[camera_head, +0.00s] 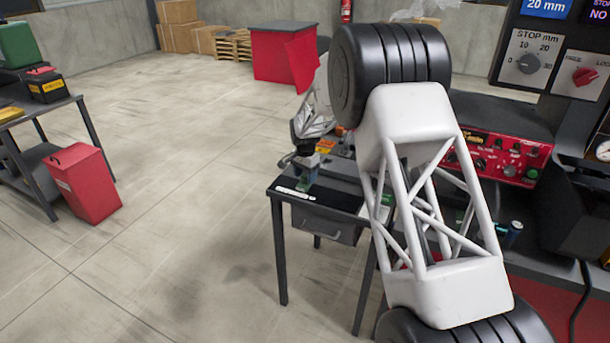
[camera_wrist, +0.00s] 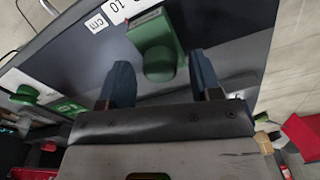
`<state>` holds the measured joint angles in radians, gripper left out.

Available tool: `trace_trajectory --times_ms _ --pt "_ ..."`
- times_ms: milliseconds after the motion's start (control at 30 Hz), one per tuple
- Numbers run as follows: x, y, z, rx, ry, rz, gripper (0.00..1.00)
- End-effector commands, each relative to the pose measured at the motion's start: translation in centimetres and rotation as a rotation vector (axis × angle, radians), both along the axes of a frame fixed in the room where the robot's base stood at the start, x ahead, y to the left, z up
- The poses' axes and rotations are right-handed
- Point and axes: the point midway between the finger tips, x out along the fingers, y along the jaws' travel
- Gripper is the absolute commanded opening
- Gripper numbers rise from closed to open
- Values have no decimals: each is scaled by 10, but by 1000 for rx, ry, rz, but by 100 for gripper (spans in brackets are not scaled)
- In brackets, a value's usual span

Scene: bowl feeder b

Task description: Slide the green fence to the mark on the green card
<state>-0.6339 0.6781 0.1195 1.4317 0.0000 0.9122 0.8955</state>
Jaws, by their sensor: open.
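The green fence (camera_wrist: 152,31), a green block with a round knob, stands on the dark tabletop beside a white scale strip (camera_wrist: 118,8) marked "10" and "cm". In the wrist view my gripper (camera_wrist: 160,62) is open, with one dark finger on each side of the knob's line. I cannot tell whether the fingers touch it. In the head view the fence (camera_head: 303,183) shows small and dark green under my gripper (camera_head: 305,163). A green card (camera_wrist: 68,106) with white print lies at left in the wrist view, partly hidden by my gripper's body.
Another green knob (camera_wrist: 25,93) is at the wrist view's left. In the head view, my white arm link hides much of the bench (camera_head: 335,200). A red instrument box (camera_head: 500,157) stands behind at right. Open floor (camera_head: 170,240) lies left of the bench.

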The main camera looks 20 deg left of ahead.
Motion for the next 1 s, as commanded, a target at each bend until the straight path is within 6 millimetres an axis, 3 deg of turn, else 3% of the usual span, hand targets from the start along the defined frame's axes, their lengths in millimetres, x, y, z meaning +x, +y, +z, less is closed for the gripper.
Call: trace_trajectory --times_ms 200,567,767,1000 --pt "0 0 0 0 0 0 57" --pt "0 0 0 0 0 0 2" --pt "0 3 0 0 0 1 0" --pt "0 39 0 1 0 2 0"
